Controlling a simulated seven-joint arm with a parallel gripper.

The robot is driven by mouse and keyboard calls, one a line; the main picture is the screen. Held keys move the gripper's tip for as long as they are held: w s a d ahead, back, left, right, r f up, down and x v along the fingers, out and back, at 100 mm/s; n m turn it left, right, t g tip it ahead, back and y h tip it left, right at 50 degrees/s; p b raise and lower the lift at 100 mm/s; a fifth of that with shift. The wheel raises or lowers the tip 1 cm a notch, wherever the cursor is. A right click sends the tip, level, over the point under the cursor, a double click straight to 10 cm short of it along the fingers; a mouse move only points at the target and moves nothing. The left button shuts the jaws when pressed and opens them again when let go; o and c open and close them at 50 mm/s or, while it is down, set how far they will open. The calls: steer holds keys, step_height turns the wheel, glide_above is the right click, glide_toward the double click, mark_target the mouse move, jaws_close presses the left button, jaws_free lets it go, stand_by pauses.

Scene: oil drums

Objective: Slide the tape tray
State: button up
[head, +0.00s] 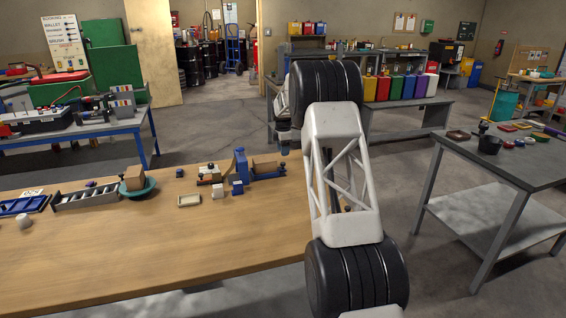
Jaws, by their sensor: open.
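A shallow cream tray (189,200) lies flat on the wooden table, left of my arm. A blue compartment tray (22,205) lies at the table's far left. I cannot tell for sure which of them is the tape tray. My arm stands right of the table's middle and covers part of its right end. A small grey and dark part beside its upper joint looks like my gripper (284,142), over the table's back edge. It is open, small and partly hidden, with nothing seen in it. It is apart from both trays.
The wooden table (150,255) is bare along its front. A grey slotted rack (88,197), a teal bowl (137,188) with a brown block, a blue tape dispenser-like thing (240,168) and small blocks stand along its back. A grey table (500,165) stands at right.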

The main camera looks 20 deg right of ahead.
mark_target(283, 163)
steer(key=shift+f, duration=3.15)
jaws_close()
